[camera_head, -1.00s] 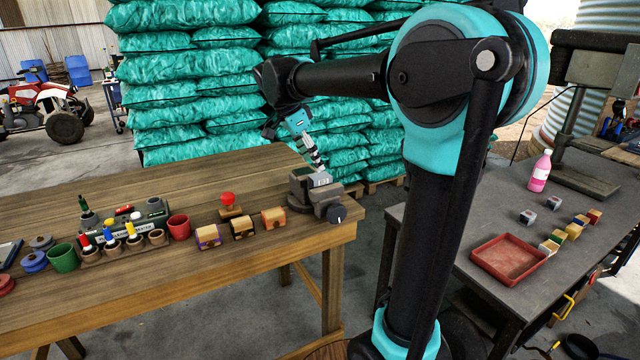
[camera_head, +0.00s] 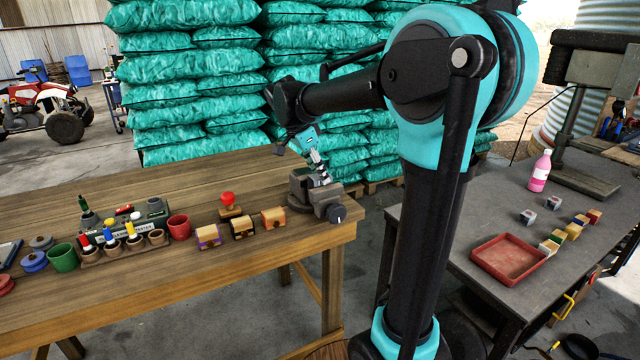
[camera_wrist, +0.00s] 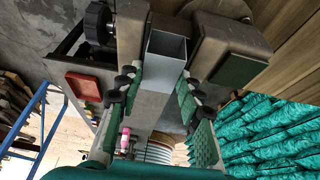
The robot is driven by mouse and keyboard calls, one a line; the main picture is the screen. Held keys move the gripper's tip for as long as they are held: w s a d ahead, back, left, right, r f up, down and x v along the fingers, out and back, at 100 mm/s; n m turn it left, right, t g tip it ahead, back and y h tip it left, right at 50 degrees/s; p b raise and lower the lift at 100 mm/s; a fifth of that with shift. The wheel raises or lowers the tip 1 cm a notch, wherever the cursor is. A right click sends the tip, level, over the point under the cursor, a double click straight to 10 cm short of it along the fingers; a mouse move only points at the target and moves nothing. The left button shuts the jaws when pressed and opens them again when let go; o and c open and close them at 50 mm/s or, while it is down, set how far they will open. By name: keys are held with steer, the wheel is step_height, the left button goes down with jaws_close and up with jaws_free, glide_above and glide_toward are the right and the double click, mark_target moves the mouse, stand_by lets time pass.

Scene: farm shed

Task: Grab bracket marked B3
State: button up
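A grey square-section metal bracket (camera_wrist: 165,75) stands between the vise jaws in the wrist view. No B3 mark can be read on it. The bench vise (camera_head: 299,186) sits at the right end of the wooden table, and its jaws (camera_wrist: 235,48) also show in the wrist view. My gripper (camera_head: 318,168) points down at the vise top. In the wrist view its green-padded fingers (camera_wrist: 160,82) are apart, one on each side of the bracket. I cannot tell whether either pad touches it. In the head view the gripper and vise hide most of the bracket.
The wooden table (camera_head: 160,270) holds small chests (camera_head: 243,228), a red-button block (camera_head: 229,205), cups and a tester to the left. A grey table (camera_head: 450,235) on the right holds a red tray (camera_head: 508,258), several small cubes and a pink bottle (camera_head: 540,172). Stacked green sacks (camera_head: 190,90) stand behind.

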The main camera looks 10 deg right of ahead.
steer(key=c, duration=0.5)
steer(key=shift+r, duration=0.15)
